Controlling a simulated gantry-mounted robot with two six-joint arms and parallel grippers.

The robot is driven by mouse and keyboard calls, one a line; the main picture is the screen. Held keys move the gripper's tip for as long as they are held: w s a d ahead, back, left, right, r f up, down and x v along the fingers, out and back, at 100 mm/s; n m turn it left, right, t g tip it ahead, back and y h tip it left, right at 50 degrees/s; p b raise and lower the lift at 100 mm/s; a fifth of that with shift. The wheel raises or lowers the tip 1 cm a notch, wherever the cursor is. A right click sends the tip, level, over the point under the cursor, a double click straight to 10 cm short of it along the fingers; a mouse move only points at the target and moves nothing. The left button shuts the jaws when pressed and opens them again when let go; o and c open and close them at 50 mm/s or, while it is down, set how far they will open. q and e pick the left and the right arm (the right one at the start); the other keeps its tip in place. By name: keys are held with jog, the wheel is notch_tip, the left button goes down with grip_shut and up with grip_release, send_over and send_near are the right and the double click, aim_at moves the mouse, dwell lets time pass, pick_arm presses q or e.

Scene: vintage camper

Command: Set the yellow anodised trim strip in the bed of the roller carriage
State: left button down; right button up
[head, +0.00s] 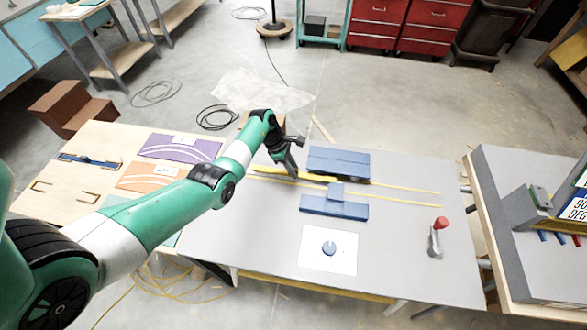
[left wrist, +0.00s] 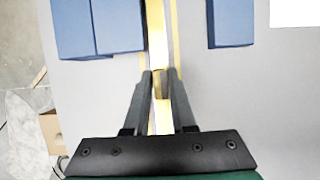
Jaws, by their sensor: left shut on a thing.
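The yellow trim strip (head: 318,178) is a narrow bar low over the grey table, reaching from my left gripper towards the blue blocks. My left gripper (head: 292,173) is shut on it; in the left wrist view the fingers (left wrist: 160,76) close from both sides and the strip (left wrist: 162,120) runs between them. A large blue block (head: 338,160) lies behind the strip and a long low blue block (head: 334,207) in front. I cannot tell which blue part is the roller carriage. My right gripper is out of view.
Thin yellow lines (head: 405,188) run along the grey table (head: 400,260). A red-handled tool (head: 437,238) stands at right. A wooden board with purple (head: 180,148) and orange panels is at left.

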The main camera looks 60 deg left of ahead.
pick_arm(q)
jog(key=shift+f+b, duration=0.45)
jog(key=shift+f, duration=0.25)
dwell(0.7)
jog(key=c, duration=0.7)
grip_release()
jog(key=shift+o, duration=0.2)
jog(key=shift+r, duration=0.1)
jog(key=p+v, duration=0.4)
jog(key=v, duration=0.7)
jog(key=shift+r, duration=0.2)
